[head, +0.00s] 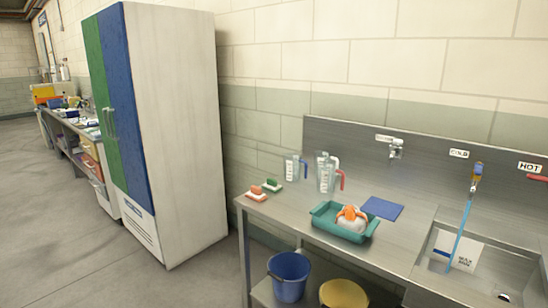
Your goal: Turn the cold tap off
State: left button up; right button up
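The cold tap (477,172) is on the steel back panel at the right, beside a white COLD label (459,153). Its top shows blue and yellow-orange parts; the exact handle position is too small to tell. A narrow light-blue streak (461,232) runs from below the tap down into the sink (428,252); it looks like running water. Neither of my grippers is in view.
A HOT label (529,166) and red handle (538,177) are at the right edge. The steel counter (290,214) holds jugs (326,172), a teal tray (328,222) and a blue mat (382,208). A blue bucket (288,278) stands below. Floor at left is clear.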

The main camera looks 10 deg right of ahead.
aim_at(479, 169)
jog(key=z, duration=1.6)
jog(key=i+j+u, duration=0.15)
jog(key=i+j, duration=0.25)
jog(key=j, duration=0.15)
jog(key=i+j+u, duration=0.15)
jog(key=i+j, duration=0.25)
jog(key=j, duration=0.1)
